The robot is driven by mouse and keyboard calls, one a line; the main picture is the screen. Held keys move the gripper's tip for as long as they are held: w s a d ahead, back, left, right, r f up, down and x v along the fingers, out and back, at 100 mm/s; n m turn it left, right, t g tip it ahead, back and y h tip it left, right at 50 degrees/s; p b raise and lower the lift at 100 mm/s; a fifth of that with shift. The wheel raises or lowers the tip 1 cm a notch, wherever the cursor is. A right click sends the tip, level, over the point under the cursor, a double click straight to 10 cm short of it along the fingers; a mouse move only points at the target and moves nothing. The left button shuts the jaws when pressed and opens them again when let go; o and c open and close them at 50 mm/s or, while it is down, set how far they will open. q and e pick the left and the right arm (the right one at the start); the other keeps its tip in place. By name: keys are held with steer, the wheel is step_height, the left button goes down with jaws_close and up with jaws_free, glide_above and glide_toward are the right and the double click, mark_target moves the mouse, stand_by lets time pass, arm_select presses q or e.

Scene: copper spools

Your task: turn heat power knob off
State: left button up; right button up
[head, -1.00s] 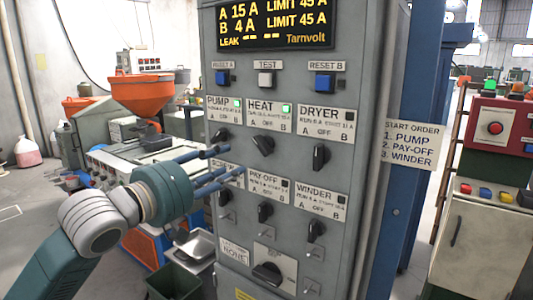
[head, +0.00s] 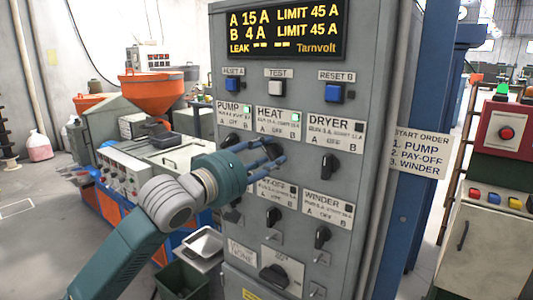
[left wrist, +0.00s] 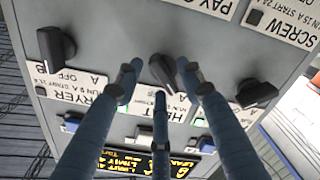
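The heat knob (left wrist: 163,70) is a black rotary knob below the HEAT label (head: 276,122) on a grey panel. It sits at a slant, unlike the upright dryer knob (head: 329,166). The heat lamp (head: 293,115) glows green. In the head view my left gripper (head: 274,156) is in front of this knob and largely hides it. In the left wrist view, which is upside down, its three blue fingers (left wrist: 162,82) are spread apart around the knob. I cannot tell whether any finger touches it. My right gripper is not in view.
The pump knob (left wrist: 257,93) is close beside the fingers. The pay-off knob (head: 273,216) and winder knob (head: 322,237) are below. A display (head: 285,32) reads A 15 A, B 4 A. An orange hopper machine (head: 152,92) stands at left.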

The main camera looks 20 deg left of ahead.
arm_select(q)
jaws_close()
stand_by(0.3)
steer(key=m+p, duration=0.2)
steer(key=m, duration=0.2)
steer(key=shift+p, duration=0.4)
steer(key=m+p, duration=0.1)
steer(key=m, duration=0.2)
steer(key=shift+f+m+p, duration=0.1)
steer(key=shift+m+p, duration=0.25)
steer(key=shift+m, duration=0.05)
steer(key=shift+f+m, duration=0.1)
steer(key=shift+m, duration=0.4)
